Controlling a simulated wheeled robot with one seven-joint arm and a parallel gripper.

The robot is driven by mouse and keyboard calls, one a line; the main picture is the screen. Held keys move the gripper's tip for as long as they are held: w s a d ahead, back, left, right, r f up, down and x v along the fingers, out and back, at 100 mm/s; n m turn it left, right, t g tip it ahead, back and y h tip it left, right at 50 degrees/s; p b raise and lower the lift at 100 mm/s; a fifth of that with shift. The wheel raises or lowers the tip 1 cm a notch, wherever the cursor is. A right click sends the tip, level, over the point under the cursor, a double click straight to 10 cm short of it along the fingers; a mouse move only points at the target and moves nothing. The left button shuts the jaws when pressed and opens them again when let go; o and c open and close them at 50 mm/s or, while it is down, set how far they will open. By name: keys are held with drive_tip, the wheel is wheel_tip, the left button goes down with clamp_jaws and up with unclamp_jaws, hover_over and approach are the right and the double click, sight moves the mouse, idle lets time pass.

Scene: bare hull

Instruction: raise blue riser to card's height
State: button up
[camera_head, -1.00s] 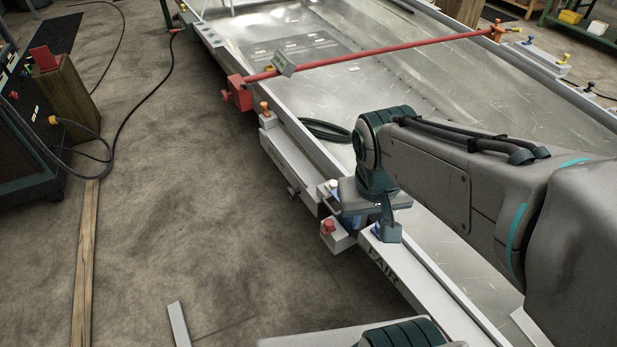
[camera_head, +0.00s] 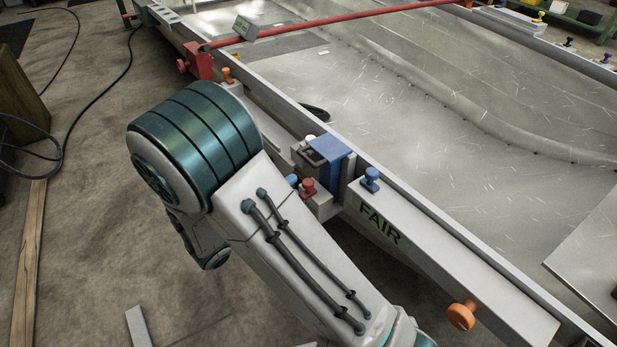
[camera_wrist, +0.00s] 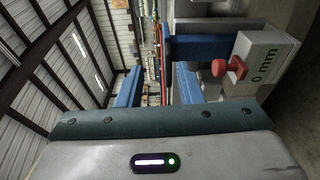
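The blue riser (camera_head: 326,147) sits at the rail's edge in the head view, among small knobs. In the wrist view a blue bar of it (camera_wrist: 208,47) crosses just beyond the fingers, beside a white block marked "0 mm" (camera_wrist: 265,58) with a red knob (camera_wrist: 230,68). My gripper (camera_wrist: 159,70) has two blue fingers standing apart, with no thing clearly held between them. It is hidden behind my arm in the head view. A small greenish card (camera_head: 244,27) hangs on the red bar; its writing is too small to read.
The rail carries a "FAIR" label (camera_head: 380,223), a blue knob (camera_head: 370,180) and an orange knob (camera_head: 461,316). The red bar (camera_head: 330,22) spans the metal hull. A red clamp (camera_head: 198,62) holds its near end. Floor at left is mostly open.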

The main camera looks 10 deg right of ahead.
sight(309, 159)
wheel_tip(309, 159, down, 3)
drive_tip(key=w+a+n+t, duration=0.1)
drive_tip(key=a+t, duration=0.2)
drive_tip(key=shift+y, duration=0.4)
drive_tip(key=b+x, duration=0.3)
drive_tip(key=x, duration=1.1)
drive_tip(key=shift+s+r, duration=0.1)
drive_tip(key=shift+r, duration=0.05)
